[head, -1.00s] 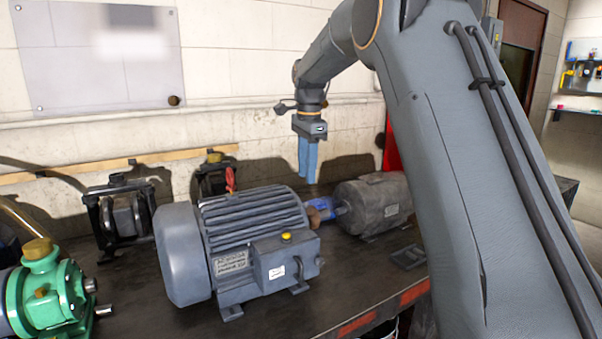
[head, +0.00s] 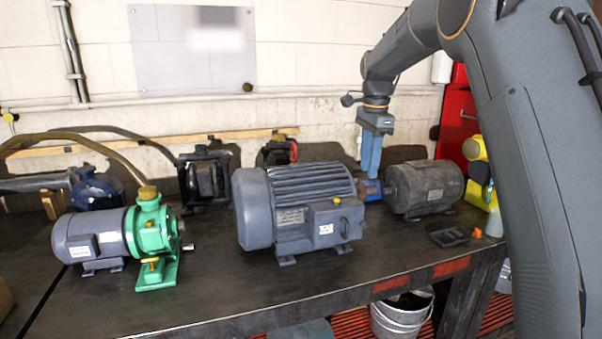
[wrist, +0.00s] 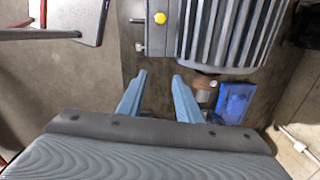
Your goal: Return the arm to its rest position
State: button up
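My gripper (head: 370,168) hangs with its blue fingers pointing down, above the bench between the large grey motor (head: 300,210) and a dark grey motor (head: 425,188). In the wrist view the two blue fingers (wrist: 160,80) stand apart with nothing between them, so it is open and empty. The large ribbed grey motor also shows in the wrist view (wrist: 225,35), just beyond the fingertips. My arm is bent, with its forearm reaching from the right side of the head view out over the bench.
A green and grey motor (head: 148,240) stands left on the bench (head: 220,300). A blue part (head: 372,190) lies near my fingers, seen in the wrist view too (wrist: 237,100). A small tray (head: 450,237) and a yellow item (head: 478,170) are right. A bucket (head: 402,315) stands below.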

jog(key=s+f+n, duration=0.5)
jog(key=s+f, duration=0.1)
jog(key=s, duration=0.5)
jog(key=s+f+n, duration=0.5)
jog(key=s+f, duration=0.2)
jog(key=s, duration=0.5)
jog(key=s+f+n, duration=0.5)
jog(key=s+f, duration=0.2)
jog(key=s, duration=0.5)
jog(key=shift+s+d+f+n+t+b, duration=0.15)
jog(key=shift+s+d+n+t+b, duration=0.15)
jog(key=shift+d, duration=0.1)
